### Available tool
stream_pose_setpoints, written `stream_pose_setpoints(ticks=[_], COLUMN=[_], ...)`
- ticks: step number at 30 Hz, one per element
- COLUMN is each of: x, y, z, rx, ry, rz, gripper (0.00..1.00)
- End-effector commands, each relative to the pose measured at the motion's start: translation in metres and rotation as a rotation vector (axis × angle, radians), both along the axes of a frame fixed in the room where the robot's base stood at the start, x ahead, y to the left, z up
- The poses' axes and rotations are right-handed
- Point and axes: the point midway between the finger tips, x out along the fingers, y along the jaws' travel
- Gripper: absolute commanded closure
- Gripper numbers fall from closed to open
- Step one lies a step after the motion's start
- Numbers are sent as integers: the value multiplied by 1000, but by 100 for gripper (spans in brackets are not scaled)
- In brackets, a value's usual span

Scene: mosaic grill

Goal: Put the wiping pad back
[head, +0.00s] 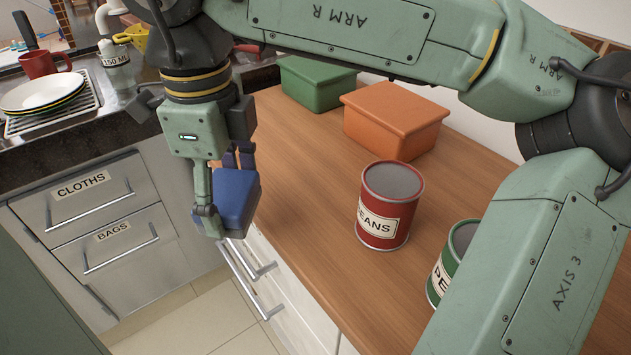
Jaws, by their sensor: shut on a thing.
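A blue block-shaped pad (238,198), which looks like the wiping pad, is between the fingers of my gripper (220,185). My gripper points down and is shut on the pad, with one finger at its left and the other at its upper side. The pad is tilted and held in the air by the front edge of the wooden counter, above the drawer fronts. Part of the pad is hidden by the fingers.
A red BEANS can (390,205) and a green can (452,265) stand on the wooden counter (300,170). Orange (395,120) and green (315,82) boxes stand behind. Drawers labelled CLOTHS (82,195) and BAGS (115,245) are shut. Plates (42,92) sit on a rack at left.

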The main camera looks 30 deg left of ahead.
Motion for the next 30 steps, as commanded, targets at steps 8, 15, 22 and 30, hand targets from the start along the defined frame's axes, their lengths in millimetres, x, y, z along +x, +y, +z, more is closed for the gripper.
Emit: stream_pose_setpoints(ticks=[8, 15, 22, 30], x=[72, 108, 125, 124], y=[-22, -33, -39, -38], z=[-4, -9, -11, -47], rx=[2, 1, 1, 1], ry=[5, 2, 3, 0], rz=[-6, -3, -5, 0], gripper=[56, 56, 56, 56])
